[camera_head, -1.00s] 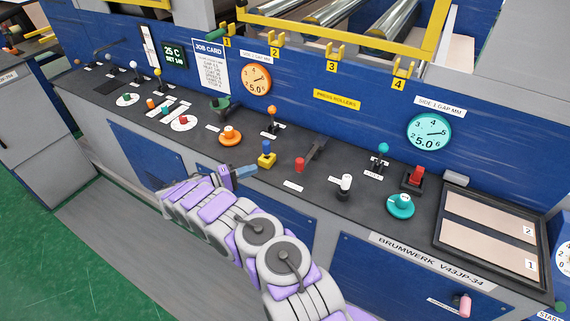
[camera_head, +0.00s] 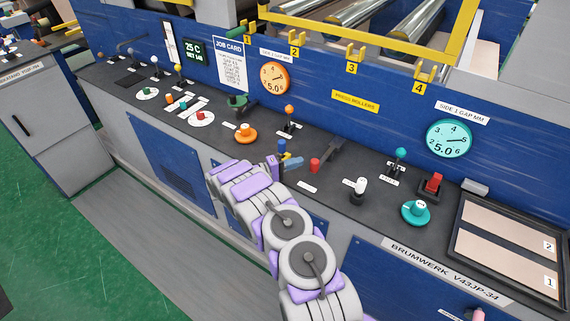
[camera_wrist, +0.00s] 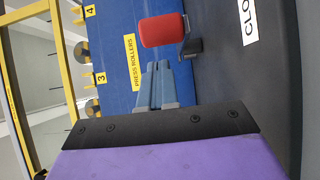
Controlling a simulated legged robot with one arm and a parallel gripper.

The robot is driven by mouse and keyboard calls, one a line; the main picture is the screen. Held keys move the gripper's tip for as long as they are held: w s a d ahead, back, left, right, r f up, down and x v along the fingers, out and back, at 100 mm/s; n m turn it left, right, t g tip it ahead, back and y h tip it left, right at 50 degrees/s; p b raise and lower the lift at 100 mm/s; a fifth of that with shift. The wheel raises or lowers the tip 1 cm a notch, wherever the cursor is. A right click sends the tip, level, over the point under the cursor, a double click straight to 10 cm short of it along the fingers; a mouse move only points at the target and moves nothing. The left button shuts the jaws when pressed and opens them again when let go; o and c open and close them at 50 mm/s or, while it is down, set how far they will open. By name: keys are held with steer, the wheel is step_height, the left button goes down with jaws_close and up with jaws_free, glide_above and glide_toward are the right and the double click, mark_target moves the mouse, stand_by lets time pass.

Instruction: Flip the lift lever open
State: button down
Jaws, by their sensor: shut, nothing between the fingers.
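A lever with a red grip (camera_head: 315,165) and a dark arm sits on the black console, its red grip toward the front edge. Its label is too small to read in the head view. In the wrist view, the red grip (camera_wrist: 162,30) is just beyond my fingertips, with its dark bracket at its right. A white label (camera_wrist: 249,20) near it shows only "CLO". My gripper (camera_head: 298,161) is shut and empty, just left of the red grip, with a small gap visible in the wrist view (camera_wrist: 163,66).
A blue and yellow knob (camera_head: 283,152) stands close behind my gripper. A white knob (camera_head: 358,188) and a turquoise dial (camera_head: 415,212) are to the right, an orange dial (camera_head: 246,133) to the left. The blue panel wall (camera_head: 330,80) rises behind the console.

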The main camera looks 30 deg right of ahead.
steer(key=shift+s+d, duration=0.45)
steer(key=shift+s, duration=0.4)
steer(key=shift+s, duration=0.1)
